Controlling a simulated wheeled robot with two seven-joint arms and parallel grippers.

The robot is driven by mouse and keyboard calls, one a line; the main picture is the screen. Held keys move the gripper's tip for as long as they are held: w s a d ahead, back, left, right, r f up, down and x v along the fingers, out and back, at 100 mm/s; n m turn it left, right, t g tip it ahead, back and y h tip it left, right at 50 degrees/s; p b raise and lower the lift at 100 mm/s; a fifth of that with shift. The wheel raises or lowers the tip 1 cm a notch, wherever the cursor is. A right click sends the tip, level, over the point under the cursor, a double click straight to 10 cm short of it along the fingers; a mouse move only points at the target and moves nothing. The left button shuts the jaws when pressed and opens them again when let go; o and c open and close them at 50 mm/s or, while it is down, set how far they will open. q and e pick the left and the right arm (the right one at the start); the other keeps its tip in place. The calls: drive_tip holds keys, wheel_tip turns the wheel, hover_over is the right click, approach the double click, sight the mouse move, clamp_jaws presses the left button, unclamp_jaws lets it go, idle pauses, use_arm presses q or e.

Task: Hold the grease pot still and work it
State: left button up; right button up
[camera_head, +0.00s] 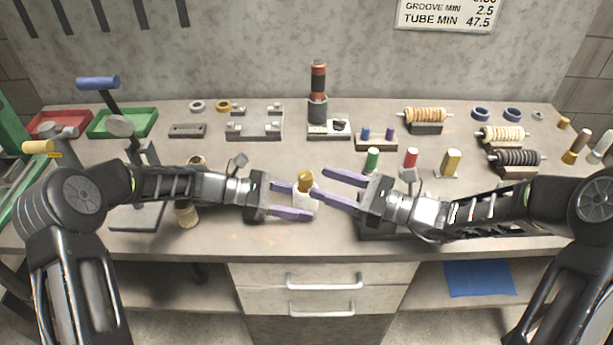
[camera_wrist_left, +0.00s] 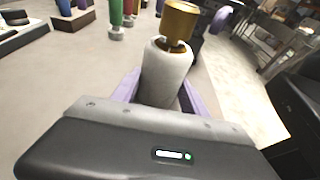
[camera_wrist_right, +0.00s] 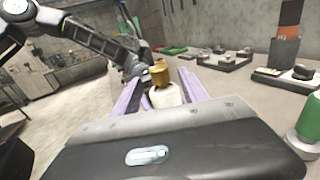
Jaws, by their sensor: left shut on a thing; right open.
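The grease pot is a pale, whitish body with a brass-coloured cap (camera_head: 305,181), near the front middle of the bench. My left gripper (camera_head: 296,201) is shut on the pot's pale body, with its purple fingers on both sides. In the left wrist view the pot body (camera_wrist_left: 166,72) stands between those fingers under its cap (camera_wrist_left: 179,20). My right gripper (camera_head: 335,186) is open, its fingers spread at the pot's right side. In the right wrist view the cap (camera_wrist_right: 160,75) lies between the open fingers. I cannot tell whether the right fingers touch it.
Green (camera_head: 372,160), red (camera_head: 410,158) and yellow (camera_head: 452,162) handled tools stand right of the pot, close behind my right arm. A copper-topped post (camera_head: 318,85) stands behind. Wound rollers (camera_head: 425,115) lie at the right. Red (camera_head: 58,124) and green (camera_head: 122,122) trays sit at the left.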

drive_tip(key=shift+v, duration=1.7)
use_arm(q)
drive_tip(key=o, duration=1.1)
drive_tip(key=shift+c, duration=0.2)
drive_tip(key=v, duration=1.2)
use_arm(e)
drive_tip(key=shift+s, duration=0.1)
